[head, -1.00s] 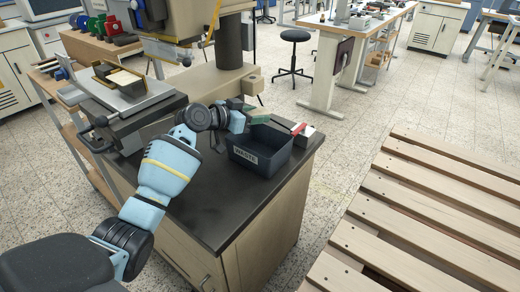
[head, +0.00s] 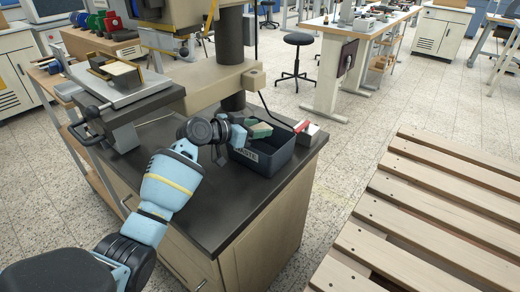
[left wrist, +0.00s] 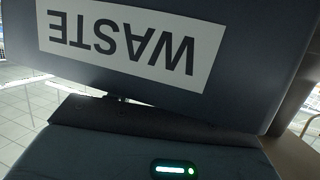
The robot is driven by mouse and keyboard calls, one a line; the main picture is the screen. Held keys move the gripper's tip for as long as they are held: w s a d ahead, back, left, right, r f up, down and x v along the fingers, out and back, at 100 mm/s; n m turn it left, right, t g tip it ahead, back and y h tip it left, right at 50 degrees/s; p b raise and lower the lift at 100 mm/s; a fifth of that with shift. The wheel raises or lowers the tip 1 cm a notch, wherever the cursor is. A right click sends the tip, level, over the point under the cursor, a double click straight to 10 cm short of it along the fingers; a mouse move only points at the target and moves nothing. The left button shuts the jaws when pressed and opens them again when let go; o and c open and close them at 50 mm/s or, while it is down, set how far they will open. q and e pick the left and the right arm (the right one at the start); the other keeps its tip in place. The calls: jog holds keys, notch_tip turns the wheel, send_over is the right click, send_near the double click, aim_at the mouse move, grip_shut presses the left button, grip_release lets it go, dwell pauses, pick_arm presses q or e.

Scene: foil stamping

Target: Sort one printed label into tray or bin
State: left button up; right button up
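The dark waste bin (head: 278,158) stands on the black cabinet top, and its WASTE sign is partly covered by my arm in the head view. The left wrist view shows the bin wall (left wrist: 255,75) very near, its sign upside down. My left gripper (head: 246,130) is at the bin's left rim. A small green piece (head: 260,130) shows at its tip, over the bin opening. I cannot tell whether it is held, or whether it is a label. The fingers are not clear. No tray can be made out for certain. My right gripper is not in view.
A press with a metal bed (head: 125,92) and a pale pad (head: 122,72) stands left of the bin. A small red and white item (head: 304,129) lies behind the bin's right side. A slatted wooden pallet (head: 430,210) is at right. The front cabinet top is clear.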

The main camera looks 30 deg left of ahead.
pick_arm(q)
jog(key=o, duration=0.4)
jog(key=v, duration=0.7)
jog(key=shift+s+p, duration=0.35)
jog(key=shift+s, duration=0.05)
jog(key=shift+a+r, duration=0.1)
dwell(0.3)
